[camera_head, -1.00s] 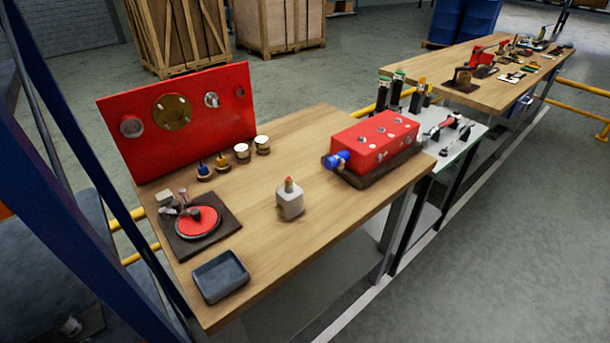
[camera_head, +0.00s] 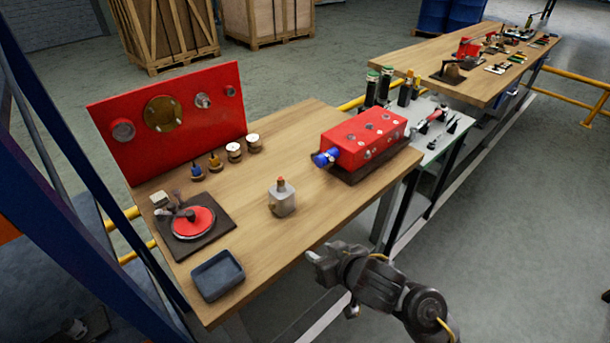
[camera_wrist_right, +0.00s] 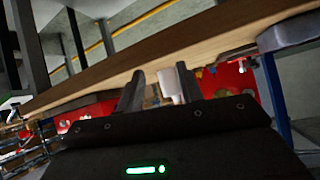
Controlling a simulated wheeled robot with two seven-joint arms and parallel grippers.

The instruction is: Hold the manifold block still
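The manifold block, a red box with several round ports on top (camera_head: 362,135), sits on a dark base plate on the wooden bench. A blue fitting (camera_head: 326,157) sticks out of its left end. My right gripper (camera_head: 318,262) is in front of the bench's front edge, below and left of the block in the head view, and apart from it. In the right wrist view its two fingers stand apart with a gap between them (camera_wrist_right: 160,90), and I see nothing held. My left gripper is not in view.
A grey bottle (camera_head: 282,198) stands mid-bench. A dark tray (camera_head: 217,292) lies at the front left, near a red round part on a dark plate (camera_head: 193,222). A red upright panel (camera_head: 190,145) stands at the back. The bench's wooden edge crosses the right wrist view (camera_wrist_right: 150,60).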

